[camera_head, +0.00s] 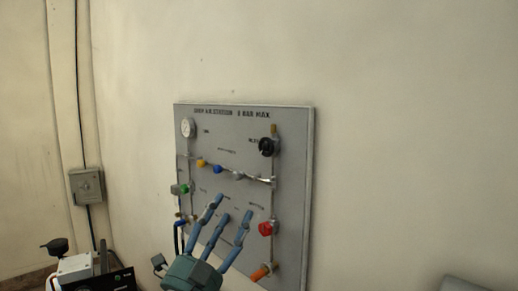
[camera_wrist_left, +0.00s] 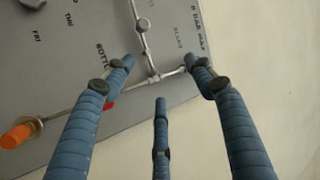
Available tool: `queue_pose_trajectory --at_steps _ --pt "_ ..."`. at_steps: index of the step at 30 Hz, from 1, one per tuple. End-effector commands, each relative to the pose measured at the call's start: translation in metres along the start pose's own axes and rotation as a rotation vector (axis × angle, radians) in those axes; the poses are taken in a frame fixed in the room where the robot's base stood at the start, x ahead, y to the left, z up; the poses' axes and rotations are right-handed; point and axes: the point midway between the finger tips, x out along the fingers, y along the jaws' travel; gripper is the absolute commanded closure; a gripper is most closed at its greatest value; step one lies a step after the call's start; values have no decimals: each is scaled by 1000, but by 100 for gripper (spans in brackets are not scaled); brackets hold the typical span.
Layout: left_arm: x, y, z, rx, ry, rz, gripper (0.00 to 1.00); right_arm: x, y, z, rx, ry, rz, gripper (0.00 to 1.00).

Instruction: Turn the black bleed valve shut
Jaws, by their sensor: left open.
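The black bleed valve (camera_head: 267,146) is a round knob at the upper right of the grey wall panel (camera_head: 298,120), on the right-hand vertical pipe. My left gripper (camera_head: 228,210) is open and empty, its three blue fingers spread in front of the lower middle of the panel, below and left of the black knob. In the left wrist view the open fingers (camera_wrist_left: 160,78) reach towards the panel's pipes; I cannot make out the black knob there, and a finger may hide it. My right gripper is not in view.
The panel also carries a gauge (camera_head: 187,128), a red knob (camera_head: 265,229), an orange handle (camera_head: 262,272) and several small coloured valves. The orange handle also shows in the left wrist view (camera_wrist_left: 17,136). A grey wall box (camera_head: 86,186) hangs left. Wall right of the panel is clear.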

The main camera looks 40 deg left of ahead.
Motion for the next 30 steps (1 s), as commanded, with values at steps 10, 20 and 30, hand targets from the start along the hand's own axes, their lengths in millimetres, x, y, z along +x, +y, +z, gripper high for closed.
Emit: queue_pose_trajectory --at_steps 10,20,30 --pt "24 -79 -144 1159 785 -35 45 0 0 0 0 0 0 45" --pt "51 -123 -62 1711 648 272 45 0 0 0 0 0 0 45" --pt "90 -104 -66 1728 641 295 45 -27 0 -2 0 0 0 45"
